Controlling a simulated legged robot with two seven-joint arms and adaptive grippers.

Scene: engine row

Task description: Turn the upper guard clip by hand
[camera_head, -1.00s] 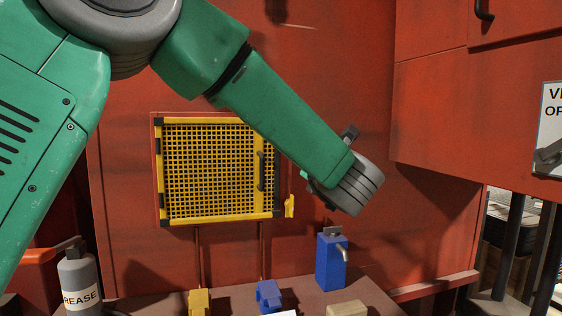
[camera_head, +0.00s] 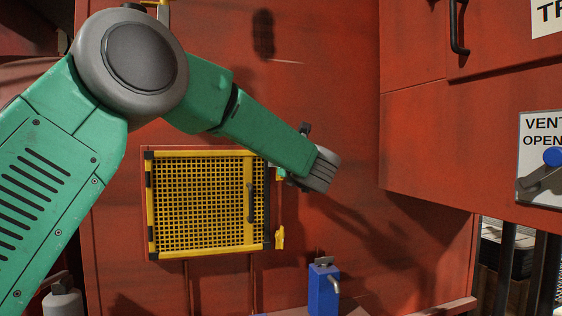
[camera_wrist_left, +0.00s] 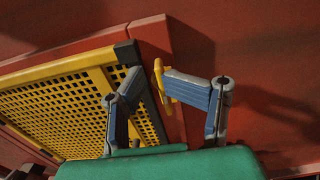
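The guard (camera_head: 208,205) is a yellow mesh panel with a black handle (camera_head: 251,203) on the red wall. The yellow upper guard clip (camera_wrist_left: 159,81) is at the guard's upper right corner in the left wrist view; in the head view it is mostly hidden behind my left wrist. My left gripper (camera_wrist_left: 152,76) has its fingers apart, one on each side of the clip. The right finger overlaps the clip in this view; I cannot tell whether it touches. The yellow lower clip (camera_head: 280,237) hangs upright beside the guard's lower right corner. My right gripper is not in view.
A blue box with a metal spout (camera_head: 323,290) stands below the guard on the right. A red cabinet projects at the right, with a vent sign (camera_head: 540,190) and a blue-knobbed lever (camera_head: 552,158). A grey bottle (camera_head: 63,303) is at the lower left.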

